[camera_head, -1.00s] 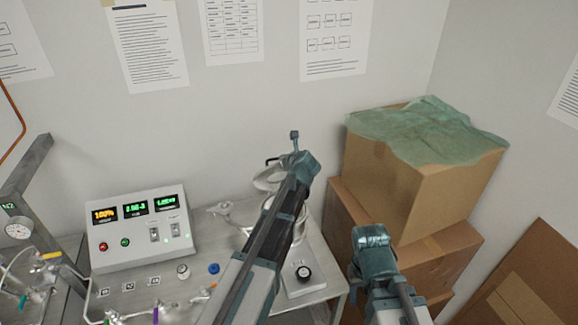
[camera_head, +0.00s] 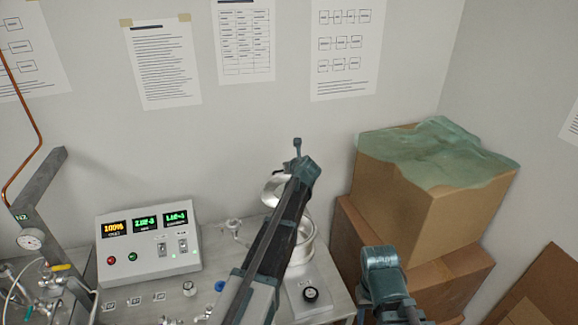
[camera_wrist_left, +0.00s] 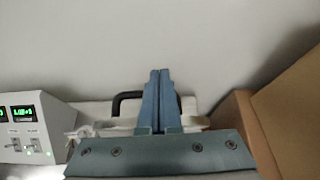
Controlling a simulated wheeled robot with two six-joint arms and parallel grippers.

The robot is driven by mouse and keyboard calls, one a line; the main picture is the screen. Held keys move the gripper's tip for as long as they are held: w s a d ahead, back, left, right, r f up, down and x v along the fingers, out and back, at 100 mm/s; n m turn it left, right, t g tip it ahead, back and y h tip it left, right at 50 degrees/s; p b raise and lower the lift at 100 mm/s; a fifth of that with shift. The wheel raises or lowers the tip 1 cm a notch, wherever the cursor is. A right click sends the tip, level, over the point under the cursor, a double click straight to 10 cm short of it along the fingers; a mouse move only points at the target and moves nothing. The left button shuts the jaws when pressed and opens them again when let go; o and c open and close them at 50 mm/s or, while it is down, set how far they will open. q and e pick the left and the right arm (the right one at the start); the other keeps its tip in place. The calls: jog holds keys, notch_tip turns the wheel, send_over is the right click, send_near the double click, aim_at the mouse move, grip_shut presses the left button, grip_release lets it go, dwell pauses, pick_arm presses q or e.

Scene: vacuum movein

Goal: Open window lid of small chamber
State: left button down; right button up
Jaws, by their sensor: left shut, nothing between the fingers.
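The small chamber (camera_head: 306,243) is a round silvery metal body on the bench, partly hidden behind my left arm. Its window lid (camera_head: 273,187) is a metal ring, tilted up above the chamber. The lid's dark handle (camera_wrist_left: 126,101) shows just left of my fingers in the left wrist view. My left gripper (camera_head: 297,147) is above and beside the lid at its right. Its fingers (camera_wrist_left: 160,90) are shut together with nothing between them. I cannot tell whether they touch the lid. My right arm shows at lower right, but no right fingers are visible.
A control box (camera_head: 148,243) with lit displays stands left on the bench. Stacked cardboard boxes (camera_head: 440,210), topped by green cloth (camera_head: 435,150), stand close on the right. The wall is behind the chamber. A gauge and pipework (camera_head: 32,240) are at far left.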

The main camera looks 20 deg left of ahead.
pick_arm(q)
jog(key=p+v, duration=0.7)
jog(key=v, duration=0.6)
jog(key=s+d+f+n+g+h+b, duration=0.2)
jog(key=s+d+f+n+b, duration=0.3)
jog(key=s+f, duration=0.5)
jog(key=s+d+f+n+g+h+b, duration=0.1)
jog(key=s+d+f+n+g+b, duration=0.4)
jog(key=s+f+n+b, duration=0.4)
jog(key=s+d+f+n+g+h+b, duration=0.2)
jog(key=s+d+f+n+b, duration=0.5)
jog(key=s+f+n, duration=0.4)
jog(key=s+f+g+b, duration=0.1)
jog(key=s+f, duration=0.1)
jog(key=s, duration=0.1)
jog(key=shift+s+f+h, duration=0.15)
jog(key=shift+f+h, duration=0.1)
jog(key=shift+h, duration=0.05)
